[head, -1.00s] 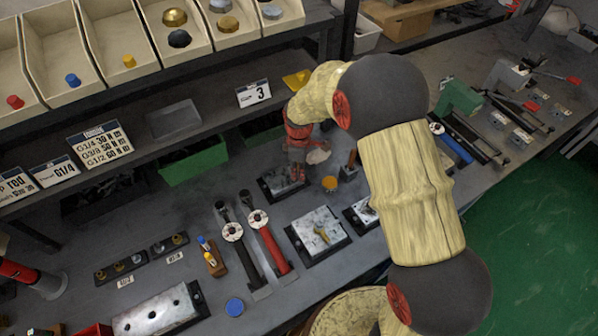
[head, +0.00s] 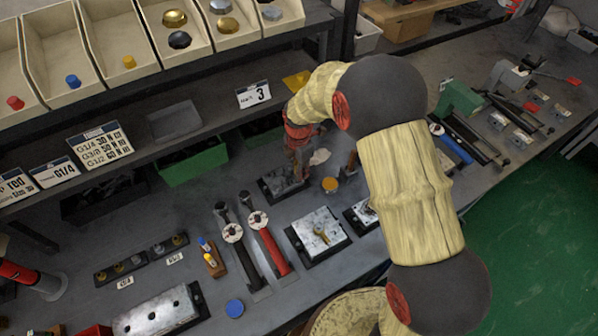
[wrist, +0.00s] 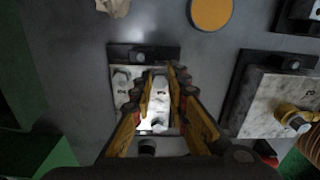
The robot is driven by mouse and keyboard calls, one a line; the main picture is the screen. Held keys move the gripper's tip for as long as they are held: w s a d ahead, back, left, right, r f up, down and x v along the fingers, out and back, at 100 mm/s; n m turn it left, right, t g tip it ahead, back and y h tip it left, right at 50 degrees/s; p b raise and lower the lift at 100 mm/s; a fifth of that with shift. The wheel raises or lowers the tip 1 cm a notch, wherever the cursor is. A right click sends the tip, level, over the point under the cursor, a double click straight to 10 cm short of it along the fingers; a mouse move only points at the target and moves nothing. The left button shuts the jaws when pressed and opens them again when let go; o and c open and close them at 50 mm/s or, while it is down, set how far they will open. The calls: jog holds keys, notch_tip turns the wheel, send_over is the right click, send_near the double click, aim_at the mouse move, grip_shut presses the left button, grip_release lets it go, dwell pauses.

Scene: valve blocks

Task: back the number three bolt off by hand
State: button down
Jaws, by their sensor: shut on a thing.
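A metal block on a dark base (head: 270,189) stands on the bench under my arm. In the wrist view the block (wrist: 118,98) lies below my fingers, with a bolt head (wrist: 122,80) at its upper left and markings too small to read for certain. My gripper (wrist: 162,76) points down at the block and is shut on a bolt. The held bolt is mostly hidden between the fingertips. In the head view my gripper (head: 297,165) is at the block, partly behind my arm.
Another block with a brass fitting (head: 319,236) is to the right. An orange round piece (head: 330,185) lies close by. Green floor is at right.

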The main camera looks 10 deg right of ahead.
jog(key=c, duration=1.7)
grip_release()
jog(key=shift+o, duration=0.2)
notch_tip(320, 180, up, 12)
